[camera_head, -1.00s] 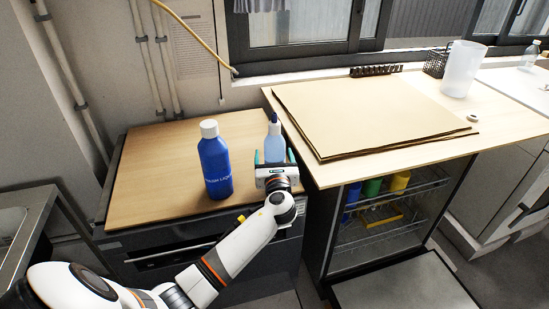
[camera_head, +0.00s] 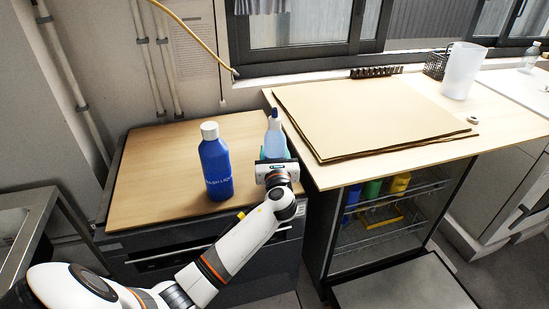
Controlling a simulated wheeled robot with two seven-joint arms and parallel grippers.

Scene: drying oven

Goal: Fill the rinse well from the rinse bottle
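The rinse bottle (camera_head: 274,141), pale blue with a dark blue pointed nozzle, is upright at the right side of the wooden-topped counter. My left gripper (camera_head: 274,154) is closed around its lower part from the front, with teal fingers at both sides. The gripper body hides the bottle's base, so I cannot tell whether it touches the counter. I cannot pick out the rinse well with certainty. An open-fronted appliance (camera_head: 326,243) under the right counter has its door (camera_head: 405,287) lowered. My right gripper is out of view.
A blue bottle with a white cap (camera_head: 215,163) stands left of my gripper. Brown sheets (camera_head: 370,115) lie on the right counter (camera_head: 345,177), beside a translucent jug (camera_head: 461,70) and black basket (camera_head: 436,64). Coloured cups (camera_head: 372,188) sit on a rack (camera_head: 400,196) in the appliance. A metal basin (camera_head: 14,225) is at left.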

